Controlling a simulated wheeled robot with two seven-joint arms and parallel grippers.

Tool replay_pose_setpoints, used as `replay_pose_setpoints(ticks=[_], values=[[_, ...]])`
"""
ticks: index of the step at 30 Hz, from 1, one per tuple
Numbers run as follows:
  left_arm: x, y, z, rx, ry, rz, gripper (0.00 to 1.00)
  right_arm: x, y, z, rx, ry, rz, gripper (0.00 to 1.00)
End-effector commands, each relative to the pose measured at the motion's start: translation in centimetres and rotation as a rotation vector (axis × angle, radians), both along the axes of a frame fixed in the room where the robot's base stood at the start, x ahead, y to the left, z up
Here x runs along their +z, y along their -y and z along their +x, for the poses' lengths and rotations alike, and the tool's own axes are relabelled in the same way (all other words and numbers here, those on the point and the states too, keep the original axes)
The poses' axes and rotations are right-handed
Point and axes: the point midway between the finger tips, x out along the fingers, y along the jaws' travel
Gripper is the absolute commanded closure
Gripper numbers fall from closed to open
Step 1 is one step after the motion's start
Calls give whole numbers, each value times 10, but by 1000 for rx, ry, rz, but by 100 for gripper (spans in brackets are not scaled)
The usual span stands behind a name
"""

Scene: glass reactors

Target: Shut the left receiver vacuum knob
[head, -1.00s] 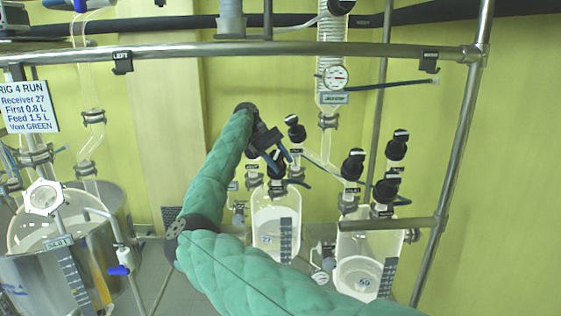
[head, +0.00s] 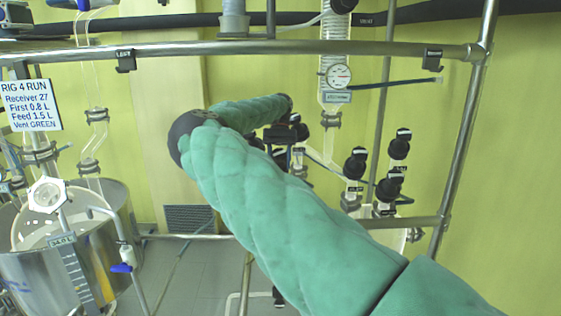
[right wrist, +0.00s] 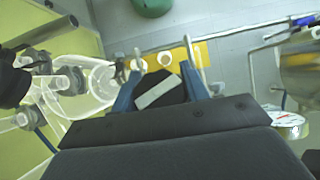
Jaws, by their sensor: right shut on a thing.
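My right arm reaches across the head view, and its gripper (head: 292,157) is at the black knobs above the left receiver. In the right wrist view the blue fingers (right wrist: 160,88) close on both sides of a black knob (right wrist: 161,93) with a white bar across its top. The bar lies tilted, rising to the right. My arm hides the left receiver's glass body and most of its knobs in the head view, so the knob's label cannot be read. My left gripper is not in view.
Black knobs of the right receiver (head: 355,163) stand to the right of my gripper. A gauge (head: 339,76) hangs on the glass column behind. A steel rail (head: 250,48) runs above. A steel vessel (head: 75,260) and a sign (head: 30,105) are at left.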

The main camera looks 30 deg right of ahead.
Motion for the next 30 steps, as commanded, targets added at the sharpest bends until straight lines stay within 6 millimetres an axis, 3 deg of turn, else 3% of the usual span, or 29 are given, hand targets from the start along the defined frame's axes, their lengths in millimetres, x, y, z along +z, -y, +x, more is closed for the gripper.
replay_pose_setpoints(ticks=[12,30], values=[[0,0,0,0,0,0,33,0,-4,3,-249,75,123,78],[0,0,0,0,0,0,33,0,-4,4,-331,99,162,78]])
